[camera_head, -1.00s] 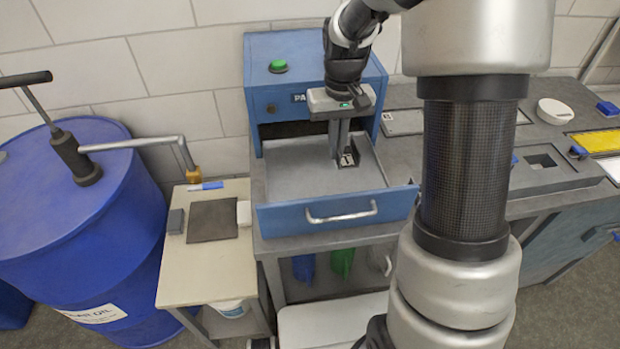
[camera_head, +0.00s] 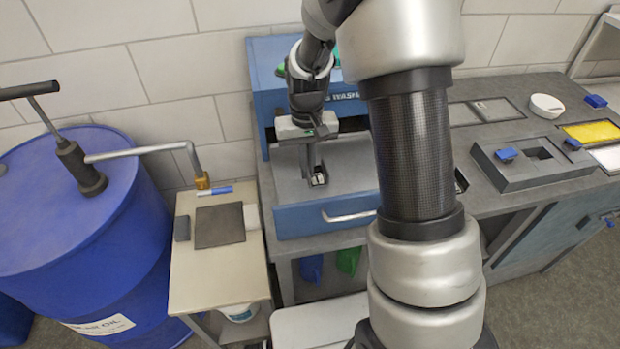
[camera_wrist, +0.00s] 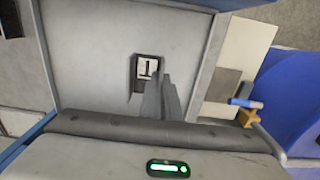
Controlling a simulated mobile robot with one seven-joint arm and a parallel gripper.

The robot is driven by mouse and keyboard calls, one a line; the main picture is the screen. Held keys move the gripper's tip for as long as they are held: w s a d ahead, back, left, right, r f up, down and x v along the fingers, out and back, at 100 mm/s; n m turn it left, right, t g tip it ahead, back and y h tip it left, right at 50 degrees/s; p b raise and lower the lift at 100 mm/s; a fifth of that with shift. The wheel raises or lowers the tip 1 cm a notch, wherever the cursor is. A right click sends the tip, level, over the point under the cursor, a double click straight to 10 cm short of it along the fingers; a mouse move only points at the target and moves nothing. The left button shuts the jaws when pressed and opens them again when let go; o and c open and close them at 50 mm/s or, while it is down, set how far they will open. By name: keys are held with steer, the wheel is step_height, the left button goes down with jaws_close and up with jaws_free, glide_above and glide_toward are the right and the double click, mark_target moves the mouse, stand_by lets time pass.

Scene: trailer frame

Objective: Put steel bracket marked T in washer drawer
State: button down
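The washer drawer (camera_head: 298,221) is blue-fronted with a grey inside and stands pulled out of the blue parts washer (camera_head: 263,83). Its bare floor also shows in the wrist view (camera_wrist: 95,55). The steel bracket marked T (camera_head: 319,180) is small, dark and pale-faced; its T mark shows in the wrist view (camera_wrist: 147,70). My gripper (camera_head: 315,174) points down into the drawer, left of its middle. Its fingers (camera_wrist: 163,85) are close together at the bracket and appear shut on it. I cannot tell whether the bracket touches the drawer floor.
A side table with a dark pad (camera_head: 219,226) and a blue oil drum (camera_head: 70,220) stand left. The bench at right holds a grey fixture (camera_head: 525,170), a white bowl (camera_head: 546,106) and a yellow tray (camera_head: 592,133). My arm hides the drawer's right part.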

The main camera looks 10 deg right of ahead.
steer(key=shift+f, duration=2.05)
steer(key=shift+f, duration=0.1)
steer(key=c, duration=2.4)
jaws_free()
steer(key=shift+f, duration=0.1)
steer(key=shift+c, duration=0.2)
steer(key=o, duration=0.4)
steer(key=shift+o, duration=0.2)
